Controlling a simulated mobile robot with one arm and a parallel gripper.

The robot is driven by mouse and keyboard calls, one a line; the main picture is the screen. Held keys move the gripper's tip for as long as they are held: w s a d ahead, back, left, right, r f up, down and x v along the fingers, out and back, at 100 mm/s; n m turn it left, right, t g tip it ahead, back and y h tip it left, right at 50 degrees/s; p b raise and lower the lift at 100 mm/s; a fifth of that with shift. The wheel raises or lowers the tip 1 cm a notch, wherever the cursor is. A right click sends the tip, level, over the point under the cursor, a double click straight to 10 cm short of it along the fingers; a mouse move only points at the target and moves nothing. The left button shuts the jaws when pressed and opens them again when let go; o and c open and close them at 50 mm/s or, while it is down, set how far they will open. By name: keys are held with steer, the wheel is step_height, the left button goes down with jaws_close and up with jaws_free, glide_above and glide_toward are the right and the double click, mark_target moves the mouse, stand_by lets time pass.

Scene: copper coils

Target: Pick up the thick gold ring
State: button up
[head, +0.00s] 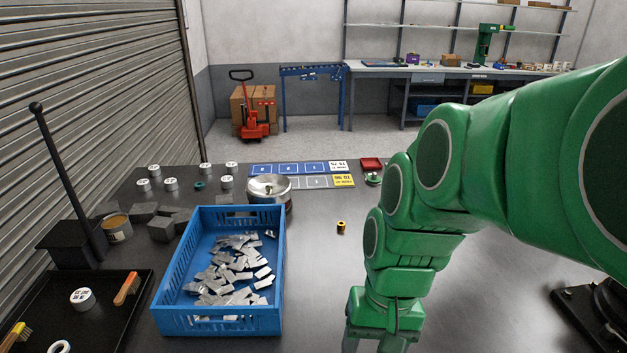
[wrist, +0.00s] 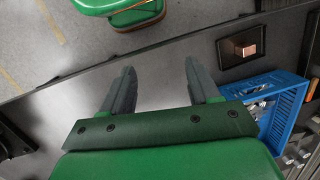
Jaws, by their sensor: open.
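A small, thick gold ring (head: 341,227) stands alone on the grey table, right of the blue crate, in the head view. I cannot make it out in the wrist view. My gripper (head: 370,346) hangs at the bottom of the head view, nearer the camera and slightly right of the ring, with its fingertips cut off by the frame edge. In the wrist view my gripper (wrist: 160,68) has its two grey fingers spread wide, with nothing between them.
A blue crate (head: 277,300) of metal pieces stands left of the ring. A black tray (head: 135,283) is at the left. The table around the ring is bare.

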steer(key=w+a+m+y, duration=0.3)
steer(key=w+a, duration=0.1)
steer(key=w, duration=0.7)
steer(key=w+a+m+y, duration=0.3)
steer(key=w+a, duration=0.2)
steer(key=w, duration=0.5)
steer(key=w+d+f+m+t+y, duration=0.1)
steer(key=w+f+m+t+y, duration=0.15)
steer(key=w, duration=0.65)
steer(key=w+f+m+t+y, duration=0.1)
steer(key=w+m, duration=0.2)
steer(key=w, duration=0.5)
steer(key=m+t, duration=0.5)
steer(key=m, duration=0.4)
glide_toward(343, 224)
steer(key=s+a+r, duration=0.4)
steer(key=a+r, duration=0.3)
steer(key=a, duration=0.3)
steer(key=w+d+f+m, duration=0.1)
steer(key=d+f, duration=0.1)
steer(key=w+d+f+m+t, duration=0.1)
steer(key=d+f+m, duration=0.1)
steer(key=d+f, duration=0.1)
steer(key=w+d+f+m+t+h, duration=0.1)
steer(key=d+f, duration=0.2)
steer(key=shift+w+d, duration=0.1)
steer(key=shift+w, duration=0.3)
steer(key=shift+x, duration=3.8)
steer(key=shift+c, duration=0.2)
